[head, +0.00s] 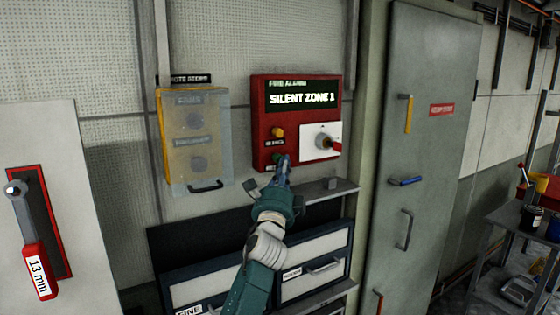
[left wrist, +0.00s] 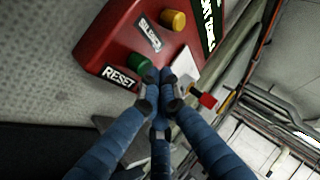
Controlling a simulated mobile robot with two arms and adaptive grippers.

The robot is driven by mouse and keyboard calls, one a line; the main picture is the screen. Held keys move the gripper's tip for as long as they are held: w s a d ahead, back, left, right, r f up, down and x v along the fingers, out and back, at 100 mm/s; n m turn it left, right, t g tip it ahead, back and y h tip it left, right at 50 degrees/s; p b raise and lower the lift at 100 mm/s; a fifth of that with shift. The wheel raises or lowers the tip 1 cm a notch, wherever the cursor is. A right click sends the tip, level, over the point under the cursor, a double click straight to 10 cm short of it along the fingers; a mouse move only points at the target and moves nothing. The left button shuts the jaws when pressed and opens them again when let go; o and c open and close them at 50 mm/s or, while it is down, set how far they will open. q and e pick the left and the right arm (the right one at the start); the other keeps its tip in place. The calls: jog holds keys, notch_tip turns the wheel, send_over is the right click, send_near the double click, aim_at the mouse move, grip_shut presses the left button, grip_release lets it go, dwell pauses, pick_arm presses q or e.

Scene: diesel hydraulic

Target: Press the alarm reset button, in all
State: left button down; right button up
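The red fire alarm panel (head: 297,108) hangs on the wall with a lit display reading "SILENT ZONE 1". Its green button (left wrist: 138,62) sits beside the RESET label (left wrist: 121,77) in the left wrist view. In the head view the green button (head: 276,157) is partly behind my fingers. My left gripper (head: 283,162) is at the panel's lower edge. In the left wrist view my left gripper (left wrist: 156,78) has its fingertips together, empty, just beside the green button. I cannot tell whether they touch it. My right gripper is not in view.
A yellow button (head: 277,132) is above the green one. A white plate with a red-handled switch (head: 328,142) is to the right. A clear-covered yellow box (head: 196,140) hangs left. A shelf (head: 325,192) and drawers are below; a grey cabinet (head: 430,120) stands right.

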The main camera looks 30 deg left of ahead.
pick_arm(q)
jog(key=shift+w+a, duration=0.2)
jog(key=shift+a, duration=0.2)
dwell(0.3)
jog(key=shift+s+d, duration=0.5)
jog(key=shift+d, duration=0.3)
jog(key=shift+s+d+p, duration=0.1)
jog(key=shift+s+d, duration=0.3)
jog(key=shift+d, duration=0.3)
jog(key=shift+s+d+p, duration=0.1)
jog(key=shift+s+d, duration=0.35)
jog(key=shift+d, duration=0.3)
jog(key=shift+s+d+p, duration=0.1)
jog(key=shift+s+d, duration=0.3)
jog(key=shift+d, duration=0.3)
